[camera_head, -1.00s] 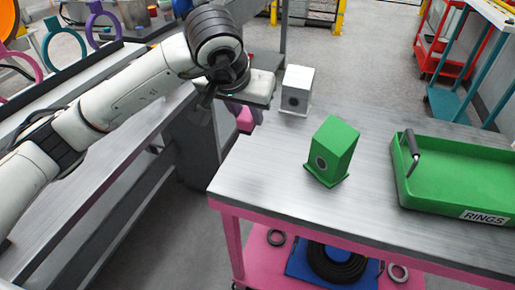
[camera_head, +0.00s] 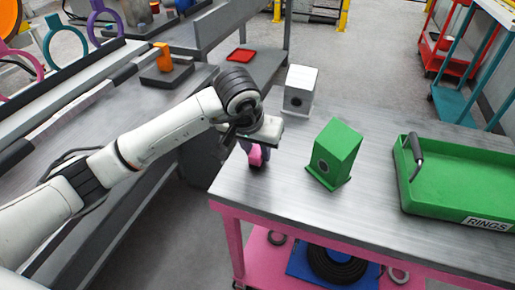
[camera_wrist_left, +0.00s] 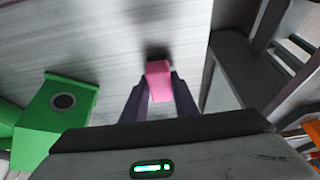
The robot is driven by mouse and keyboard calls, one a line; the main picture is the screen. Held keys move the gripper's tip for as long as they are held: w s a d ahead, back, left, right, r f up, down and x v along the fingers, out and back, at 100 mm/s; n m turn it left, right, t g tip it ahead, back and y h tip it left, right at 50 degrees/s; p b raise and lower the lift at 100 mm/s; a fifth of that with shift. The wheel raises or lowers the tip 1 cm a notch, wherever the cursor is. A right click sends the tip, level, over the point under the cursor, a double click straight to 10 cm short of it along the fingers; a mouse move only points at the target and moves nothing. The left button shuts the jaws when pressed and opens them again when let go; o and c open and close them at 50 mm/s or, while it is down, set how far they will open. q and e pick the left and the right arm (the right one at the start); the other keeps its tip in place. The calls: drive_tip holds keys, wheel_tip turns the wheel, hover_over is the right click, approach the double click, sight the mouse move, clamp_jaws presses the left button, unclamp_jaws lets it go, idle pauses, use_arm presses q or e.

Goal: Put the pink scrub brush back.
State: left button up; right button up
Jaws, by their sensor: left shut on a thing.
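The pink scrub brush (camera_head: 256,156) is between the fingers of my left gripper (camera_head: 250,147), at the left edge of the steel-topped table (camera_head: 285,185). In the left wrist view, the pink block (camera_wrist_left: 159,84) is pinched between the two dark fingers of the left gripper (camera_wrist_left: 160,96). Dark bristles show at its far end, towards the grey tabletop. I cannot tell whether the bristles touch the table. The wrist hides part of the brush in the head view. My right gripper is not in view.
A green block with a round hole (camera_head: 335,153) and a white one (camera_head: 299,90) stand on the table. A green tray marked RINGS (camera_head: 460,180) is at the right. The left bench (camera_head: 110,110) holds an orange piece (camera_head: 163,58).

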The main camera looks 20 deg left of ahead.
use_arm(q)
drive_tip(key=shift+f, duration=0.2)
drive_tip(key=o, duration=1)
drive_tip(key=shift+c, duration=0.2)
drive_tip(key=shift+r, duration=0.1)
drive_tip(key=shift+s+r, duration=0.1)
drive_tip(key=shift+r, duration=0.5)
drive_tip(key=v, duration=1.1)
drive_tip(key=shift+b, duration=0.35)
